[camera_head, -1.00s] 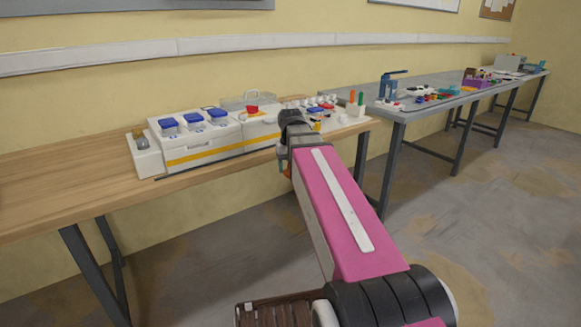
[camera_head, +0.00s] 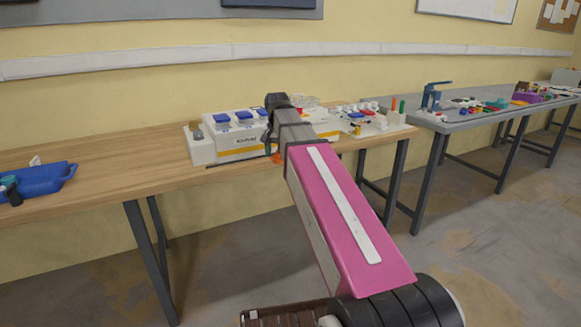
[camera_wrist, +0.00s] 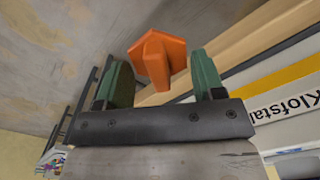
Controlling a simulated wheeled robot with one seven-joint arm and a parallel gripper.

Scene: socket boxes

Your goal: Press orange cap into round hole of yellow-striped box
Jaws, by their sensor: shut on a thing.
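The orange cap (camera_wrist: 158,60) is held between the green fingertips of my gripper (camera_wrist: 160,82); a bit of the cap (camera_head: 277,158) shows below my wrist in the head view. The white yellow-striped box (camera_head: 228,150) stands on the wooden table, with blue-lidded parts on top. My arm covers its right part in the head view. In the wrist view the striped box (camera_wrist: 287,90) is at the right, with dark lettering on its front, and the cap is apart from it. I cannot make out the round hole.
The wooden table (camera_head: 110,160) has free room left of the box. A blue tray (camera_head: 45,180) lies at its left end. A white rack of small parts (camera_head: 365,122) stands right of the box. A grey table (camera_head: 480,115) with more items stands further right.

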